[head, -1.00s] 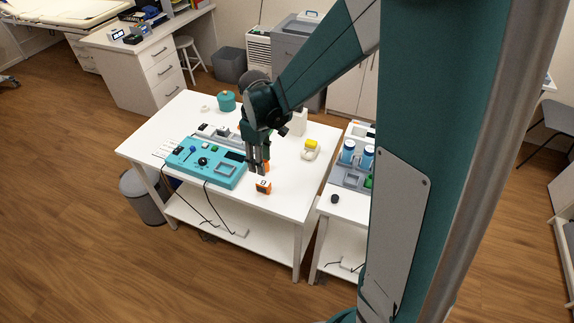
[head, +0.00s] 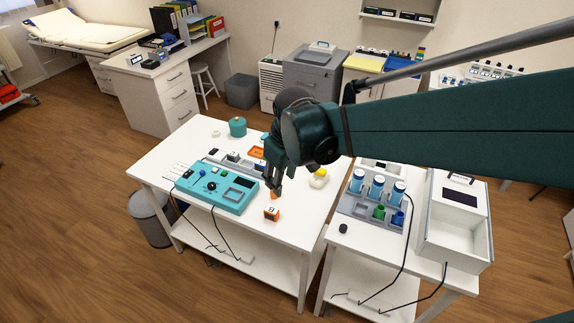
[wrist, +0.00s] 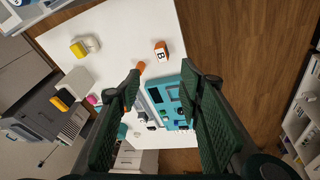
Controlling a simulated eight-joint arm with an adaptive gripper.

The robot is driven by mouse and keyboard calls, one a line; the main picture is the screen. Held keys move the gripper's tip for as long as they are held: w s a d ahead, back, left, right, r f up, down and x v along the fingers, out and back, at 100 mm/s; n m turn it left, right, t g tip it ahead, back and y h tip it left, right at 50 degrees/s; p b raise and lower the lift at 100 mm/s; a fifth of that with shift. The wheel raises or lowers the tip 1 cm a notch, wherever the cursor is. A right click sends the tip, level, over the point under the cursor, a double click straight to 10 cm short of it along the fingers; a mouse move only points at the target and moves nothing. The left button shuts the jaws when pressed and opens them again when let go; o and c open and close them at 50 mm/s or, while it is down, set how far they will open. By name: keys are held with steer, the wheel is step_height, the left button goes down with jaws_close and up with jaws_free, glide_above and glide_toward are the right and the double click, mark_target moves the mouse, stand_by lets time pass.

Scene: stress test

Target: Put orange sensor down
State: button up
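My gripper (head: 275,188) is above the white table, just right of the teal console (head: 222,190). In the wrist view its fingers (wrist: 160,78) are apart, with nothing held between them. A small plain orange piece (head: 274,196) shows by the fingertips. In the wrist view this orange piece (wrist: 141,67) is just beyond the left fingertip; whether they touch I cannot tell. An orange and white block (head: 271,214) marked "B" stands apart near the table's front edge, also in the wrist view (wrist: 161,51). Which one is the orange sensor I cannot tell.
A yellow-topped white item (head: 319,178) sits right of my gripper. An orange-edged piece (head: 256,152) and a teal pot (head: 238,127) are behind the console. A rack with blue-white jars (head: 376,188) and a white box (head: 455,225) stand on the right table.

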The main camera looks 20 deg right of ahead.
steer(key=s+d+r+m+t, duration=0.1)
steer(key=s+r+m+t, duration=0.3)
steer(key=s, duration=1)
steer(key=shift+d+r+m, duration=0.3)
steer(key=shift+r+m, duration=0.3)
steer(key=shift+r, duration=0.6)
steer(key=shift+f+b, duration=0.3)
